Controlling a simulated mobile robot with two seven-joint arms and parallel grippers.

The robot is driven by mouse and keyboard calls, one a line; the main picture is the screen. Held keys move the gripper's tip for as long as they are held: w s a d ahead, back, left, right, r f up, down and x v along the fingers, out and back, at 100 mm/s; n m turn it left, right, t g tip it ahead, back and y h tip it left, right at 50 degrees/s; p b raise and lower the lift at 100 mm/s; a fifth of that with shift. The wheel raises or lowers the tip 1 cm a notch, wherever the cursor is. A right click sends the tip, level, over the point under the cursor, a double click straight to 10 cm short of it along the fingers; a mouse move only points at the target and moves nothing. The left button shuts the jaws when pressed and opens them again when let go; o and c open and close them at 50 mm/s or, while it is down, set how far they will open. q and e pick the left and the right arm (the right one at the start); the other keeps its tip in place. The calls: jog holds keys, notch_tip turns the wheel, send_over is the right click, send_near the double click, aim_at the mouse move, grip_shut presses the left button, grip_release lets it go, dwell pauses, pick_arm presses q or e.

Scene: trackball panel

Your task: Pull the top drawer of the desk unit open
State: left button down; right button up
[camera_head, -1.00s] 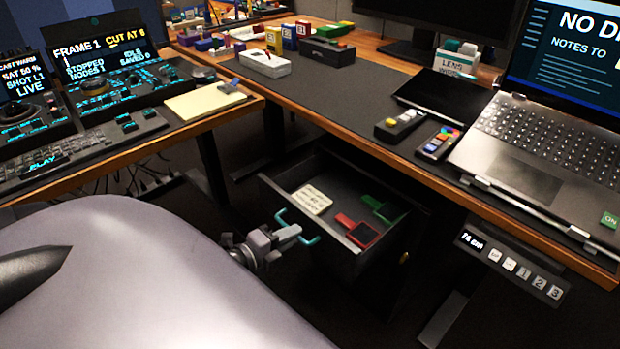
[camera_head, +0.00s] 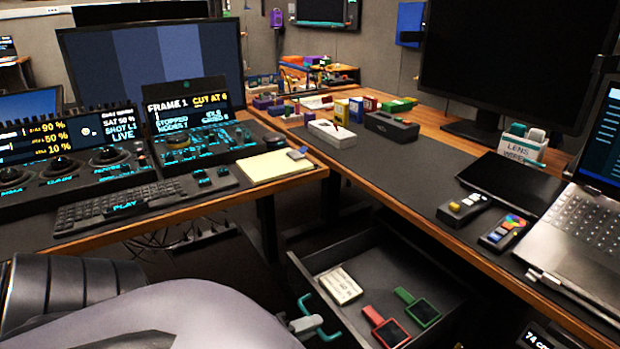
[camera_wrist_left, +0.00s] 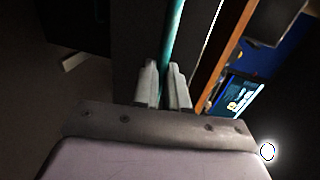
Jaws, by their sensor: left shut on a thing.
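The top drawer (camera_head: 297,266) of the desk unit stands pulled out below the desk top in the head view, its inside showing. It has a teal bar handle (camera_head: 318,318) on its front. My left gripper (camera_head: 303,325) is at this handle, at the lower edge of the view. In the left wrist view, the two fingers (camera_wrist_left: 163,88) are on either side of the teal handle (camera_wrist_left: 172,40), shut on it. My right gripper is not in view.
In the drawer lie a pale labelled card (camera_head: 340,286), a red-framed item (camera_head: 388,331) and a green-framed item (camera_head: 421,311). The desk edge (camera_head: 460,262) runs above the drawer. A keyboard (camera_head: 120,207) and yellow notepad (camera_head: 272,166) are on the left desk.

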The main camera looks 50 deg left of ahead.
pick_arm(q)
jog(key=c, duration=1.2)
grip_release()
jog(key=shift+o, duration=0.2)
jog(key=p+v, duration=0.1)
jog(key=v, duration=0.6)
jog(key=w+d+f+n+g+h, duration=0.1)
jog(key=w+d+n+g, duration=0.1)
jog(key=d+n, duration=0.7)
jog(key=w+d+n+g, duration=0.25)
jog(key=d+n, duration=0.45)
jog(key=d, duration=0.4)
notch_tip(320, 180, up, 14)
jog(key=s+p, duration=0.2)
jog(key=p, duration=1.5)
jog(key=shift+s+g, duration=0.2)
jog(key=shift+g, duration=0.15)
